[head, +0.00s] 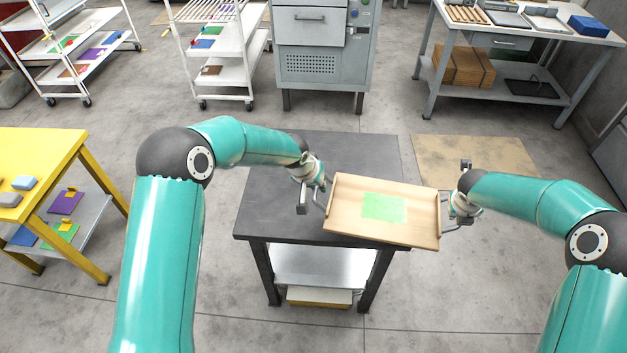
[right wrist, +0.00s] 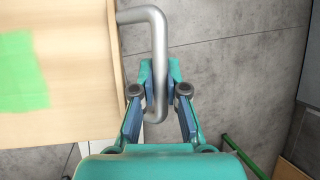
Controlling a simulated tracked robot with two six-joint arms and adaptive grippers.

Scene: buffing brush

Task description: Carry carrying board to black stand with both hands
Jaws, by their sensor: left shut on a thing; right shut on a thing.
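The carrying board (head: 345,222) is a light wooden tray with a green square (head: 384,207) on it and a metal handle at each end. It is tilted in the head view, its right end lower, over the right part of the black stand (head: 270,205). My left gripper (head: 316,198) is shut on the left handle. My right gripper (head: 458,212) is shut on the right handle; in the right wrist view the handle (right wrist: 158,50) passes between its fingers (right wrist: 158,95). The board's right end reaches past the stand's edge. Whether the board touches the stand's top is unclear.
A yellow table (head: 40,150) with small blocks stands at the left. White carts (head: 225,70), a grey machine (head: 322,60) and a workbench (head: 520,45) stand at the back. A tan mat (head: 475,160) lies on the floor to the right. The stand's left part is bare.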

